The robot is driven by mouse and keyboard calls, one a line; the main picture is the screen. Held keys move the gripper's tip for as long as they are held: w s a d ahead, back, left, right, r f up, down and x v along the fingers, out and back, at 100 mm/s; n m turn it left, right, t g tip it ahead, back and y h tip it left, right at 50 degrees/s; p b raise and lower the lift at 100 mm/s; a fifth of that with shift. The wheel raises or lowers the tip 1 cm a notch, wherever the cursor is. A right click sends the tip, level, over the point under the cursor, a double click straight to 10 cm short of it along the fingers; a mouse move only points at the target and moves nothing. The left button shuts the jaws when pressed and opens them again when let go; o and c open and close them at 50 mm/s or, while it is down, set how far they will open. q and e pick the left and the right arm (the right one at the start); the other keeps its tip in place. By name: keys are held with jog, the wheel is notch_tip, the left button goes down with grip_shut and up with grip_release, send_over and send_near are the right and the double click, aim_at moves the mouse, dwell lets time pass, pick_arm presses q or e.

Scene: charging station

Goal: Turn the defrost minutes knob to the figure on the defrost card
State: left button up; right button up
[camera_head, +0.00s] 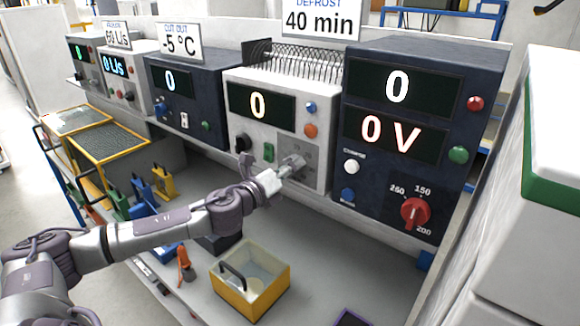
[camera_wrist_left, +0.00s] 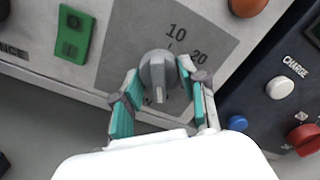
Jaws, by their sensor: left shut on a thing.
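The defrost minutes knob (camera_wrist_left: 158,70) is a round grey dial on a grey plate of the white unit (camera_head: 232,82). In the left wrist view the figures 10 and 20 show above and right of it, and its pale mark points down the picture. The fingers of my left gripper (camera_wrist_left: 158,88), with teal pads, are shut on the knob from both sides. In the head view my left gripper (camera_head: 284,172) hides most of the knob. The unit's display (camera_head: 258,105) reads 0. The defrost card (camera_head: 320,20) above reads 40 min. My right gripper is not in view.
A dark unit (camera_head: 390,205) with a red knob (camera_head: 415,212) stands close on the right. Green (camera_head: 269,152) and orange (camera_head: 310,130) buttons sit near the plate. A yellow box (camera_head: 262,302) stands on the lower shelf, below my left arm.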

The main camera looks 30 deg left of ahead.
pick_arm(q)
jog(key=shift+f, duration=0.15)
jog(key=o, duration=1.1)
jog(key=shift+o, duration=0.2)
jog(key=s+a, duration=0.1)
jog(key=s, duration=1.1)
dwell(0.5)
